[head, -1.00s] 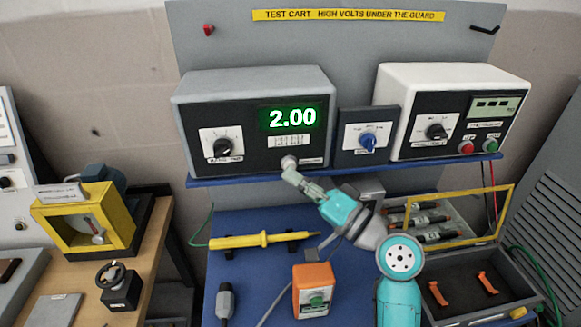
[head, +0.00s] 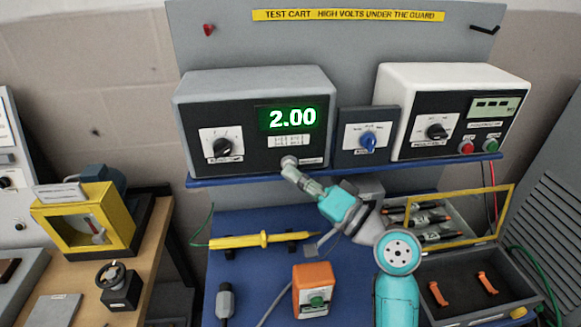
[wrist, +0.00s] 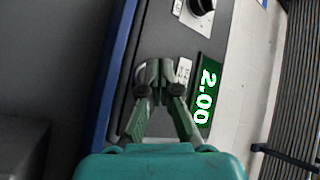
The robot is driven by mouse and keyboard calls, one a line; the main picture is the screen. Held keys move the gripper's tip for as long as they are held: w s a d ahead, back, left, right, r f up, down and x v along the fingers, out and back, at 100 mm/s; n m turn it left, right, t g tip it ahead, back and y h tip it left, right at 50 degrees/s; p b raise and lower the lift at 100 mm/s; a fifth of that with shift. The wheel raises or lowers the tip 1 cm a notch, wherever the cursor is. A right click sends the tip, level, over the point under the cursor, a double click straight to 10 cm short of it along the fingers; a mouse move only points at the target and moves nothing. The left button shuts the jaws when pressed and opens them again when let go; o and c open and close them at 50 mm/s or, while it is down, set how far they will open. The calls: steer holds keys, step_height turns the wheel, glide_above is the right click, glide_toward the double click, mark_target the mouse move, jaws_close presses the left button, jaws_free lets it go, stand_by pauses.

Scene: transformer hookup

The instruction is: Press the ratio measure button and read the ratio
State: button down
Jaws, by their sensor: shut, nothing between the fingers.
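The ratio meter (head: 254,120) is a grey box with a black face on the blue shelf. Its green display (head: 291,118) reads 2.00, and the display (wrist: 205,97) also shows the same figures sideways in the wrist view. A pale round button (head: 288,161) sits low on the meter's face, beside a small white label. My gripper (head: 291,169) is shut and empty, with its fingertips at this button. In the wrist view my gripper (wrist: 153,75) covers part of the button, so whether it is pressed in cannot be told.
A blue-knobbed selector box (head: 367,138) and a white instrument (head: 450,112) stand to the right on the same shelf. Below are a yellow probe (head: 262,239), an orange box (head: 314,290) and a yellow-framed guard (head: 470,213). The shelf edge (head: 240,179) runs just under the button.

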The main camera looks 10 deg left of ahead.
steer(key=shift+s, duration=0.15)
steer(key=shift+s+d, duration=0.25)
steer(key=shift+s, duration=0.45)
steer(key=s+d, duration=0.1)
steer(key=s, duration=0.4)
steer(key=shift+s+d, duration=0.3)
steer(key=shift+s, duration=0.1)
stand_by(0.3)
